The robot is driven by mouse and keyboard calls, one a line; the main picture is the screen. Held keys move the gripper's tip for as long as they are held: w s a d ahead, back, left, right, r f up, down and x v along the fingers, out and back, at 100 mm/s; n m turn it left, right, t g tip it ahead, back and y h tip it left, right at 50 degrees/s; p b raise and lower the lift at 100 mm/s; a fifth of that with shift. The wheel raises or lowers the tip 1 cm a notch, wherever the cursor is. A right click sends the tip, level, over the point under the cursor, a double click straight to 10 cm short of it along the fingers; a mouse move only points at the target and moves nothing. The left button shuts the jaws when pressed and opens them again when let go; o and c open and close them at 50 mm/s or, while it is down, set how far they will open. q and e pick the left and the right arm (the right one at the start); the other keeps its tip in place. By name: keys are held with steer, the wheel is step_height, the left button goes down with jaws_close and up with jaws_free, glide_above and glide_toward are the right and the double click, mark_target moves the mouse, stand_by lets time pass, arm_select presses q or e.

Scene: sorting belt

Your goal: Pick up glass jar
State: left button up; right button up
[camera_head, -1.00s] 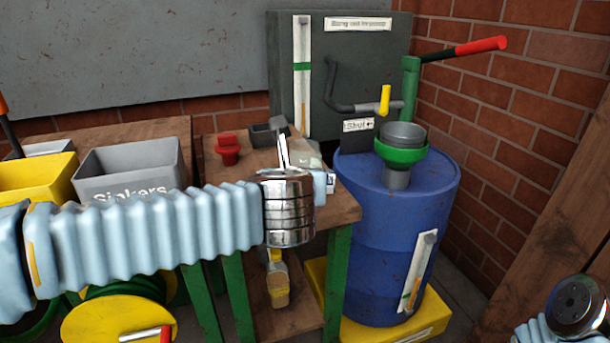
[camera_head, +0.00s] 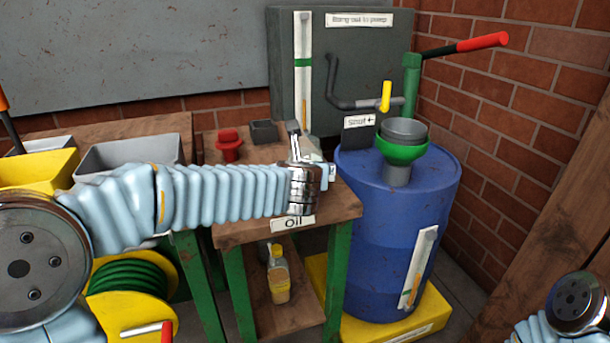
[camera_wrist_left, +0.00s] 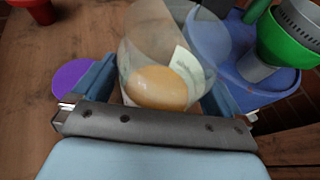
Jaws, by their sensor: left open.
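The glass jar (camera_wrist_left: 150,45) is clear, with amber contents low inside and a pale label on its side. In the left wrist view it stands between the two fingers of my left gripper (camera_wrist_left: 155,92). The fingers are open, one on each side of it; I cannot tell whether they touch it. In the head view my left gripper (camera_head: 311,158) is over the right end of the small wooden table, and the wrist and fingers hide most of the jar. My right gripper is out of view.
The wooden table (camera_head: 240,232) also holds a red object (camera_head: 229,146) and a dark box (camera_head: 265,131). A purple disc (camera_wrist_left: 70,78) lies left of the jar. A blue drum (camera_head: 390,245) with a green funnel (camera_head: 401,154) stands close on the right. A bottle (camera_head: 278,283) is on the lower shelf.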

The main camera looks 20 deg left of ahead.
arm_select(q)
steer(key=shift+c, duration=0.5)
steer(key=c, duration=0.9)
steer(key=shift+r, duration=0.1)
steer(key=shift+c, duration=1.1)
steer(key=shift+r, duration=0.1)
